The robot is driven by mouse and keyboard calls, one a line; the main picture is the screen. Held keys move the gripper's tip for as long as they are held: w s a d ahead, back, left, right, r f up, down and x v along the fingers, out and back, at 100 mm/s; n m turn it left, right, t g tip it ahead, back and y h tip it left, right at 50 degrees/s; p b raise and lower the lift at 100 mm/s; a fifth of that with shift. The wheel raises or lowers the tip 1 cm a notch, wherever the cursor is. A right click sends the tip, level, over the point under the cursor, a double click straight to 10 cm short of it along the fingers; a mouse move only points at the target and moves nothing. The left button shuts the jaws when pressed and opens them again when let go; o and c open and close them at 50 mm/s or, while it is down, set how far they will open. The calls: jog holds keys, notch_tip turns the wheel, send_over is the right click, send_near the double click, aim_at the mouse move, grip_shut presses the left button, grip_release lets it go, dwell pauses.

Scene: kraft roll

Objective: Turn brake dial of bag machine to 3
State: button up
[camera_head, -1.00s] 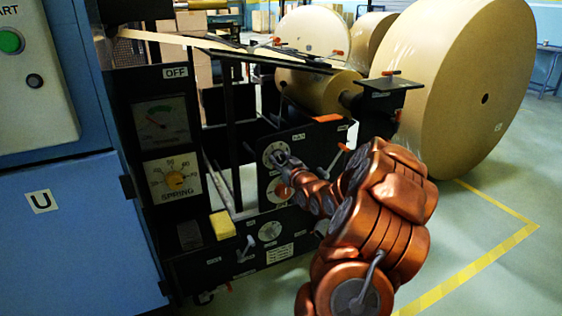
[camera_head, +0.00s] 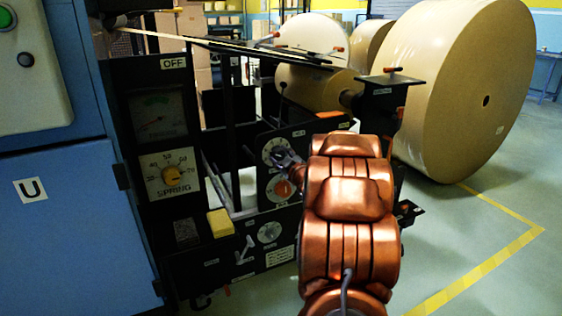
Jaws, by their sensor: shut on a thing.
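A pale round dial (camera_head: 270,146) with dark marks sits on the black panel of the bag machine, near the middle of the view. My gripper (camera_head: 283,156) reaches it from the lower right and is shut on the dial's knob. The fingers cover the dial's centre, and its numbers are too small to read. My copper-coloured arm hides the panel to the right.
A second dial with an orange knob (camera_head: 283,188) is just below. A SPRING dial (camera_head: 171,176) and a gauge (camera_head: 158,118) are at left. A yellow block (camera_head: 221,223), a lever (camera_head: 245,247) and a large kraft roll (camera_head: 460,85) are nearby. Floor at right is clear.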

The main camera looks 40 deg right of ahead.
jog(key=shift+n, duration=0.5)
jog(key=o, duration=1.1)
jog(key=shift+o, duration=0.2)
jog(key=shift+s, duration=0.15)
jog(key=v, duration=1.1)
jog(key=shift+s+a, duration=0.2)
jog(key=shift+s, duration=0.15)
